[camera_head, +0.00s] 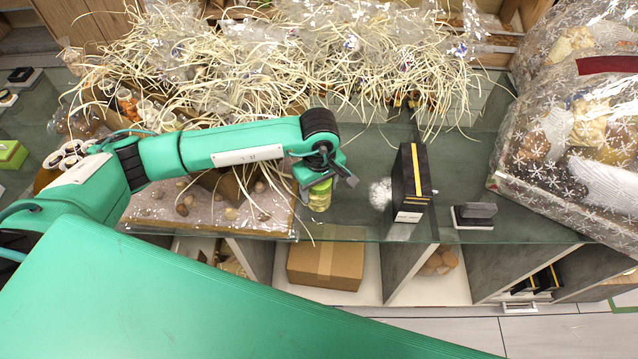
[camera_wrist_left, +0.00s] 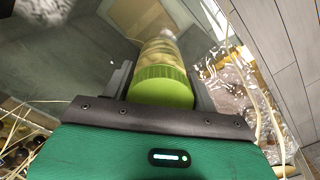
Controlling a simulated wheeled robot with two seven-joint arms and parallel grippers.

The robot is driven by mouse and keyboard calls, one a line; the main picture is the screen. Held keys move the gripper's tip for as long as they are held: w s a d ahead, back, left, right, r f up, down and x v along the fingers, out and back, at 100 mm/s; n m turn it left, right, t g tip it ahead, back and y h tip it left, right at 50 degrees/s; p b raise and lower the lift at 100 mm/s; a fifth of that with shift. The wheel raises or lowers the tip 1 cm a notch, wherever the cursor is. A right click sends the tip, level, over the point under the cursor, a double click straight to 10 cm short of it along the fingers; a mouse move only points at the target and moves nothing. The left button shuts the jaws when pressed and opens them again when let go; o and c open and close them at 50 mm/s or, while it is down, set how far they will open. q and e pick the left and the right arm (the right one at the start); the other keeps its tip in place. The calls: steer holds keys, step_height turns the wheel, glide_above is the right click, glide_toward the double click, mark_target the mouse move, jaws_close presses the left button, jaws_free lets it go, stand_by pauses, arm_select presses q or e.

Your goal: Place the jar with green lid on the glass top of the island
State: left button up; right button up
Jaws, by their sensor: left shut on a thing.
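A small jar with a green lid (camera_head: 319,196) is in the jaws of my left gripper (camera_head: 322,183), near the front edge of the glass top (camera_head: 352,232) of the island. In the left wrist view the green lid (camera_wrist_left: 162,86) faces the camera between the fingers, with the pale contents of the jar beyond it. My left gripper is shut on the jar from above. Whether the jar's base touches the glass I cannot tell. My right gripper is not in view.
A black box with a gold stripe (camera_head: 412,182) stands right of the jar, and a small black item (camera_head: 474,214) lies farther right. A wrapped tray (camera_head: 160,208) lies left. Wrapped hampers (camera_head: 575,140) fill the right. A cardboard box (camera_head: 326,266) is on the shelf below.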

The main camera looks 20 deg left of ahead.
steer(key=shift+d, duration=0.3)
arm_select(q)
steer(key=shift+f, duration=0.1)
steer(key=o, duration=1.2)
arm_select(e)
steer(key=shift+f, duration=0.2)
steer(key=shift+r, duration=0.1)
